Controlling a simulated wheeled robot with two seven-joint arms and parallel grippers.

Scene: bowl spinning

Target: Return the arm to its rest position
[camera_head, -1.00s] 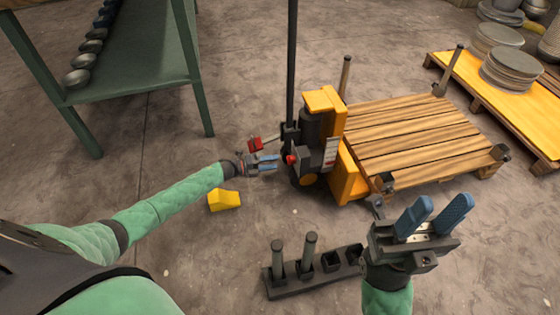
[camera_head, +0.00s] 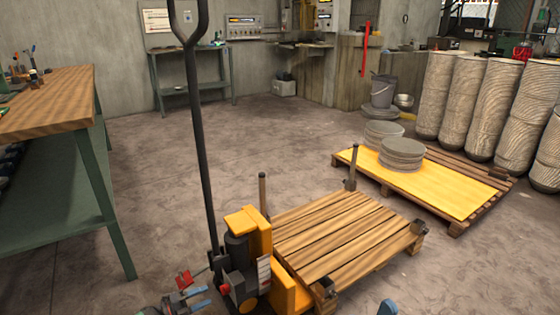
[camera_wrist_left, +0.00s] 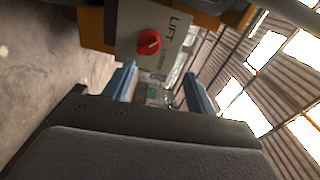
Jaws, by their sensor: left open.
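My left gripper (camera_head: 190,300) is at the bottom edge of the head view, its blue fingers apart and empty. It is just left of the orange and dark pallet jack (camera_head: 258,240), near the red knob (camera_head: 225,288) on its side. The left wrist view shows the open blue fingers (camera_wrist_left: 158,88) with nothing between them. There, a red knob (camera_wrist_left: 148,42) on a grey panel marked LIFT lies just beyond the fingers, apart from them. Of my right gripper only a blue fingertip (camera_head: 388,308) shows at the bottom edge; the rest is out of frame.
A wooden pallet (camera_head: 340,232) with upright posts adjoins the jack. A tall dark handle (camera_head: 203,140) rises from the jack. A red block (camera_head: 183,278) is close to my left gripper. A workbench (camera_head: 60,105) stands left. A yellow-topped pallet (camera_head: 425,185) carries round stacks.

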